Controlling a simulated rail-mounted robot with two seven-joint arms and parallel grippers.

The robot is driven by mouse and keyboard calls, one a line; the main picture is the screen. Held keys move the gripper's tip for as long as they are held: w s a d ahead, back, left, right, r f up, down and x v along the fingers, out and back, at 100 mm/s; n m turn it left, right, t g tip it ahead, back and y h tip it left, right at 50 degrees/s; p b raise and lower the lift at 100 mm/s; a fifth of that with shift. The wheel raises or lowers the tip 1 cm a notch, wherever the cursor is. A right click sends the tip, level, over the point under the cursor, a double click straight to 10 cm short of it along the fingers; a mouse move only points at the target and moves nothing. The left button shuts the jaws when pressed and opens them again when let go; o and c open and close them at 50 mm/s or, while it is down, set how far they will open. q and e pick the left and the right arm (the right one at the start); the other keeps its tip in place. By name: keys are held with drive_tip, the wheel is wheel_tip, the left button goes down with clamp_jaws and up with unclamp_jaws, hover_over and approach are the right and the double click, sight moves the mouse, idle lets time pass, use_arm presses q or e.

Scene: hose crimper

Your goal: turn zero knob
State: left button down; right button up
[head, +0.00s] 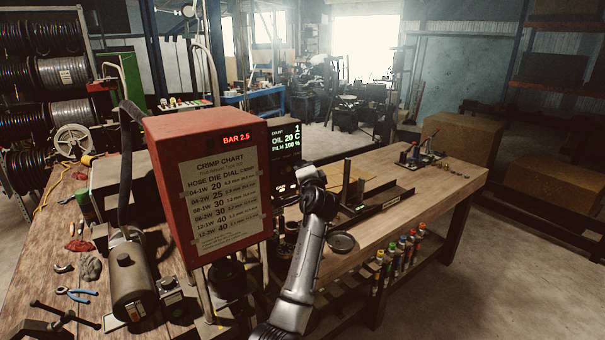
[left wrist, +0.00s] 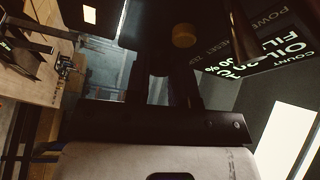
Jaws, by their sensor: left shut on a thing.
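In the left wrist view, the lit text (left wrist: 285,50) is at the upper right, rotated and partly cut off. My left arm reaches up to the panel in the head view, and its wrist hides part of the panel. In the left wrist view my left gripper (left wrist: 163,78) has its two dark fingers shut on what appears to be the zero knob, which is dark and mostly hidden between them. A brass-coloured round part (left wrist: 184,36) shows just beyond the fingers. My right gripper is not in view.
The red crimper (head: 205,150) carries a crimp chart (head: 226,200). A grey motor cylinder (head: 132,275) and blue pliers (head: 76,294) are on the left bench.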

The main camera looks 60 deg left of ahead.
use_arm(q)
drive_tip(key=c, duration=1)
unclamp_jaws()
drive_tip(key=shift+o, duration=0.2)
drive_tip(key=b+v, duration=0.2)
drive_tip(key=v, duration=1.1)
drive_tip(key=shift+d, duration=0.4)
drive_tip(key=shift+s+f, duration=0.1)
